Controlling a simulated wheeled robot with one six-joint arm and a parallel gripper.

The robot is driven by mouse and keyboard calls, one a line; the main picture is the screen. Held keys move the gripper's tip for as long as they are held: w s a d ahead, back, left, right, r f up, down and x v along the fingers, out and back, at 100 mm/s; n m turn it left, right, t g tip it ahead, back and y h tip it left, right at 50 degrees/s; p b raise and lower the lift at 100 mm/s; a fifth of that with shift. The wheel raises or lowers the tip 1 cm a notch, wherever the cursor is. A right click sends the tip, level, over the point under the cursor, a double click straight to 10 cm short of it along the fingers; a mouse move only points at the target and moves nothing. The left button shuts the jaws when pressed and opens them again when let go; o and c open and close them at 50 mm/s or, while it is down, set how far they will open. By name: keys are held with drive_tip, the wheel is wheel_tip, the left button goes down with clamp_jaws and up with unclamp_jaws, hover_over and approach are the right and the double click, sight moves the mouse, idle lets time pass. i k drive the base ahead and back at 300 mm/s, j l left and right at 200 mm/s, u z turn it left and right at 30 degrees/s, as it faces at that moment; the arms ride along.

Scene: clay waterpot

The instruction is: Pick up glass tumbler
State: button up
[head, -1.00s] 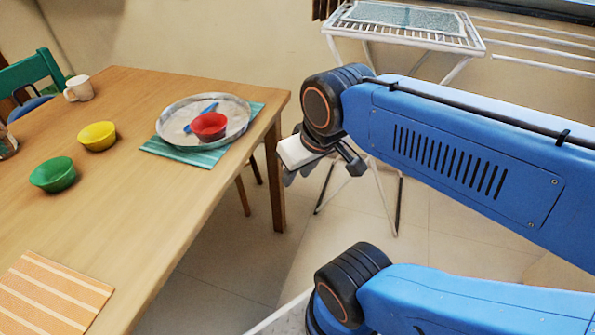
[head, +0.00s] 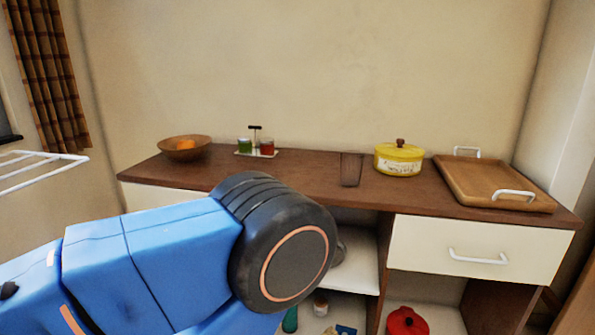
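A clear, brown-looking tumbler shape (head: 351,170), which looks like the glass tumbler, stands upright on the dark wooden sideboard top (head: 310,175), left of the yellow pot. The wood shows through it. My blue arm with its black round joint fills the lower left and middle of the head view, in front of the sideboard. My gripper cannot be made out; it is hidden behind the joint or out of the picture. Nothing visible touches the tumbler.
A yellow lidded pot (head: 399,159) and a wooden tray (head: 490,184) with white handles stand right of the tumbler. A jar caddy (head: 256,146) and a wooden bowl (head: 185,148) stand left. A red pot (head: 406,322) sits below. A white rack (head: 40,168) is far left.

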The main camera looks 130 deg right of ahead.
sight(351, 161)
drive_tip(key=z, duration=4.9)
drive_tip(key=k+j+u, duration=0.1)
drive_tip(key=j, duration=0.3)
drive_tip(key=k+j, duration=0.3)
drive_tip(key=k+j+u, duration=0.05)
drive_tip(key=j, duration=0.05)
